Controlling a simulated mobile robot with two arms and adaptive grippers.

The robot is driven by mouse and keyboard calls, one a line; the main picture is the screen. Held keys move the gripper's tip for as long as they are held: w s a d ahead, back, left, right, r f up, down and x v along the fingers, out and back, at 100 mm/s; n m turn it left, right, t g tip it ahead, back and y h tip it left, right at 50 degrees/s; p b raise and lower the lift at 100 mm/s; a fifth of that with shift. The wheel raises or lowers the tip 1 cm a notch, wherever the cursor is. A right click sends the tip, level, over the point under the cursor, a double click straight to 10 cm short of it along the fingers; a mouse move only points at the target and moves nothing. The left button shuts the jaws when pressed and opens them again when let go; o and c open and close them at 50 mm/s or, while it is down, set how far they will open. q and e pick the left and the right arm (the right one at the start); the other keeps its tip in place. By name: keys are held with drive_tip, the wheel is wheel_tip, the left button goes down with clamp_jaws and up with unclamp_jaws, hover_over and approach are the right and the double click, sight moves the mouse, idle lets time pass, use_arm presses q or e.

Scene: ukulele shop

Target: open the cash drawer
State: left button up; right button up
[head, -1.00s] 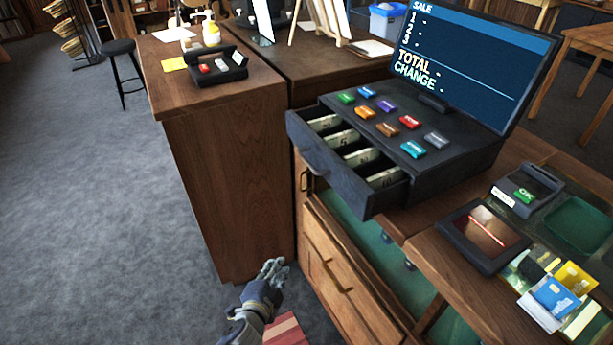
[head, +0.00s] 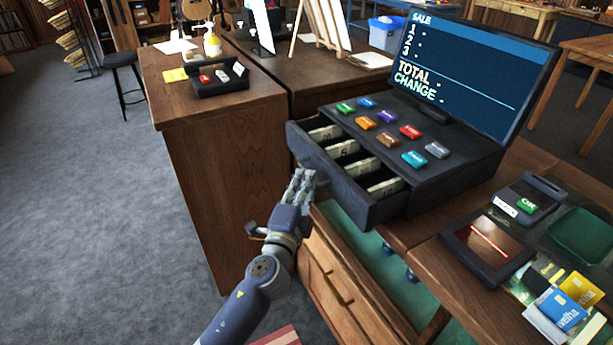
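The cash drawer (head: 345,188) stands pulled out from the front of the dark cash register (head: 455,165). Its compartments with banknotes show. The register has several coloured keys on top and a screen (head: 465,70) reading SALE, TOTAL and CHANGE. My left gripper (head: 301,180) is just in front of the drawer's left front part, its fingers pointing up toward the drawer front. I cannot tell whether the fingers touch it or how far they are closed. My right gripper is not in view.
A wooden counter (head: 215,150) with a small dark tray (head: 219,84) stands at the left. A card terminal (head: 528,200), a dark flat pad (head: 487,246) and several cards (head: 562,308) lie on the right counter. Open grey floor (head: 80,220) is at the left.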

use_arm(q)
drive_tip(key=shift+x, duration=0.95)
drive_tip(key=shift+c, duration=0.2)
clamp_jaws()
drive_tip(key=s+a+p, duration=0.1)
drive_tip(key=s+a, duration=0.5)
drive_tip(key=a, duration=0.3)
drive_tip(key=shift+a, duration=0.25)
drive_tip(key=shift+f, duration=0.1)
drive_tip(key=shift+o, duration=0.2)
unclamp_jaws()
